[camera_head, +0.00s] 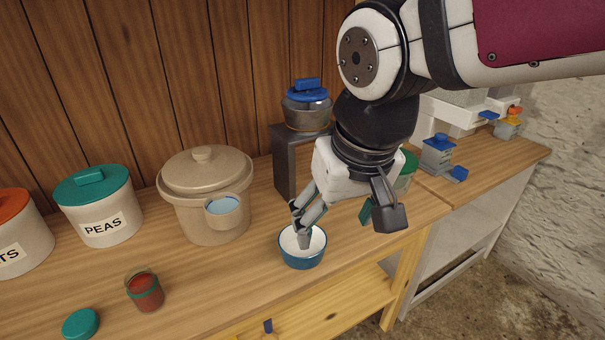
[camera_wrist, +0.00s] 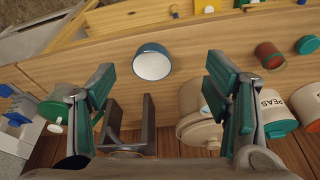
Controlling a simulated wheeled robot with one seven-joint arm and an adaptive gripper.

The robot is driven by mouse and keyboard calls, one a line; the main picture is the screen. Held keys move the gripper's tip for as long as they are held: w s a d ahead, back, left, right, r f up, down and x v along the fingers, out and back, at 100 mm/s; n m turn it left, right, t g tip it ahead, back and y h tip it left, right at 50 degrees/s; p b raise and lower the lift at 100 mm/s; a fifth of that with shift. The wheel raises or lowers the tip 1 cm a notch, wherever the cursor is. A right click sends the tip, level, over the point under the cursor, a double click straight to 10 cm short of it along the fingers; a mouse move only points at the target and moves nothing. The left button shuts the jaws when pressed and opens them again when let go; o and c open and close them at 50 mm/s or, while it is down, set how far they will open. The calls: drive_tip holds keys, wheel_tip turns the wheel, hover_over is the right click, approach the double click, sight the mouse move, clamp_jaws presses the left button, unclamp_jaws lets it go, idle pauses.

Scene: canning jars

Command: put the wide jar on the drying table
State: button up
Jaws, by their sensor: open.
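The widest jar I see is a squat glass jar (camera_head: 306,113) with a blue lid, upright on a grey stand (camera_head: 285,162); I cannot tell for sure that it is the wide jar. A wood-topped table with pale sides (camera_head: 490,165) adjoins the counter at the right, probably the drying table. My gripper (camera_head: 346,228) is open and empty, pointing down over the counter, in front of and below the stand. In the wrist view its fingers (camera_wrist: 160,72) are spread wide. One fingertip overlaps the blue-and-white bowl (camera_head: 302,257) in the head view; contact is unclear.
A beige lidded crock (camera_head: 190,205), a PEAS canister (camera_head: 100,210), a red-filled jar (camera_head: 145,292) and a teal lid (camera_head: 81,323) stand left. The bowl (camera_wrist: 152,64) is near the counter's front edge.

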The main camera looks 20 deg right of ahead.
drive_tip(key=s+d, duration=0.4)
drive_tip(key=s, duration=0.5)
drive_tip(key=shift+s+d+f, duration=0.2)
drive_tip(key=shift+s+f, duration=0.1)
drive_tip(key=shift+f, duration=0.1)
drive_tip(key=shift+r, duration=0.1)
